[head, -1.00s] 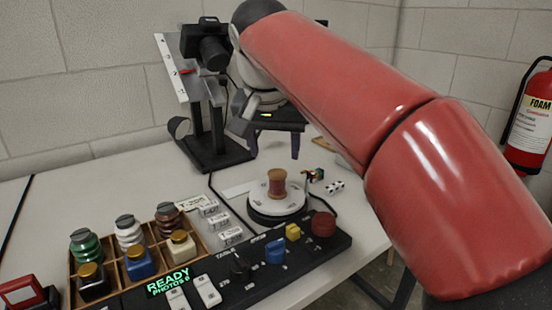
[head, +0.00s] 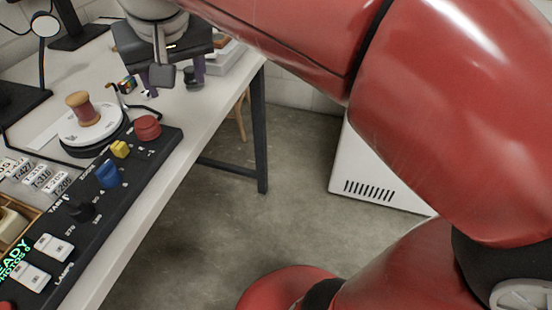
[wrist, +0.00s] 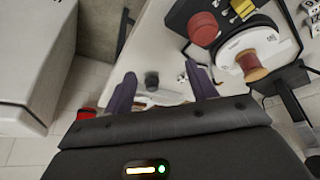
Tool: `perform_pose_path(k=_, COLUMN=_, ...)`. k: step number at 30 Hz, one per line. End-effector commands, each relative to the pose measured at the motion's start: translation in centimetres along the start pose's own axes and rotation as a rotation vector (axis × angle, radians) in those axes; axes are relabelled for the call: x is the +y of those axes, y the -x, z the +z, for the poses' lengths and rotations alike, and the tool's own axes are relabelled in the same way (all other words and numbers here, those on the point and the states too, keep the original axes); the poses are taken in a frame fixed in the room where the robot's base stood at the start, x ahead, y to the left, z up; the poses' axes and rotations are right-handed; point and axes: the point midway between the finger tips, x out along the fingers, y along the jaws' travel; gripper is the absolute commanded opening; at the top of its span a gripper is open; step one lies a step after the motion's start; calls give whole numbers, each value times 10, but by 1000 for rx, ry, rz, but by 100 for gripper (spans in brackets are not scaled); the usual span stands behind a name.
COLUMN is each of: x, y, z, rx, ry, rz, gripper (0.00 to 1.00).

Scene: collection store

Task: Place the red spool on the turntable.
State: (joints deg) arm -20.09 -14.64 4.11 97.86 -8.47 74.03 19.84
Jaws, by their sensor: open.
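The red spool (head: 82,107), with wooden ends, stands upright on the white turntable (head: 99,131) in the head view. The wrist view also shows the spool (wrist: 251,67) on the turntable disc (wrist: 268,46), at upper right. My gripper (wrist: 161,88) is open, with its two purple fingers apart and nothing between them. In the head view my gripper (head: 168,70) hangs beyond and to the right of the turntable, near the table's far right edge, clear of the spool.
A black control panel with a red button (head: 147,127), yellow block (head: 120,149) and blue knob (head: 109,174) runs along the table's front edge. Several label cards lie at left. Open floor (head: 230,200) and a white cabinet (head: 370,170) lie right.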

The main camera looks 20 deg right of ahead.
Motion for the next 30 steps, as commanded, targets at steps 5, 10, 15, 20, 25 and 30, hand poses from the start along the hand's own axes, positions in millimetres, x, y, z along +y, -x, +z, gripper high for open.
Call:
perform_pose_path(k=5, x=71, y=-42, z=89, rx=24, ry=-43, rz=9, gripper=57)
perform_pose_path(k=10, x=101, y=-80, z=158, rx=50, ry=-74, rz=14, gripper=57)
perform_pose_path(k=15, x=110, y=-99, z=189, rx=64, ry=-87, rz=16, gripper=57)
perform_pose_path(k=20, x=110, y=-102, z=192, rx=63, ry=-86, rz=16, gripper=57)
perform_pose_path(k=25, x=110, y=-101, z=192, rx=63, ry=-86, rz=16, gripper=57)
perform_pose_path(k=30, x=110, y=-101, z=192, rx=62, ry=-86, rz=15, gripper=57)
